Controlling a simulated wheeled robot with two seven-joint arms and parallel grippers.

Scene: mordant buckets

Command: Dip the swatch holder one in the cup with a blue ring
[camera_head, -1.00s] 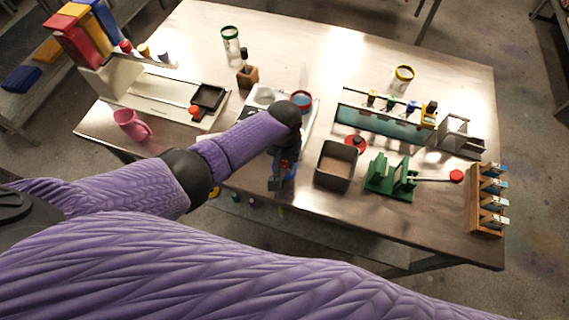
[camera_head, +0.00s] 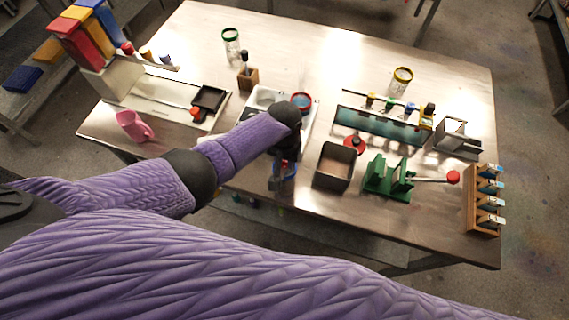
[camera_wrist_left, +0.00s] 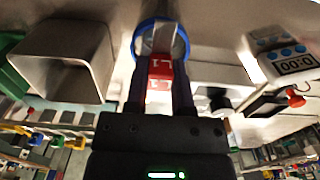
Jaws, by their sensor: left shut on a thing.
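The cup with a blue ring (camera_wrist_left: 177,24) is at the top middle of the left wrist view. In the head view its blue ring (camera_head: 291,172) shows partly behind my left gripper, near the table's front edge. My left gripper (camera_head: 279,180) is shut on the swatch holder, which has a red block marked L1 (camera_wrist_left: 160,68) between the fingers. The holder's far end lines up with the cup's opening, inside the ring's outline. I cannot tell how deep it sits. My right gripper is not in view.
A dark open bin (camera_head: 335,166) and a green stand (camera_head: 388,177) are right of the cup. A red-ringed cup (camera_head: 302,101) stands behind it. A rack with several clips (camera_head: 484,203) is at the right edge.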

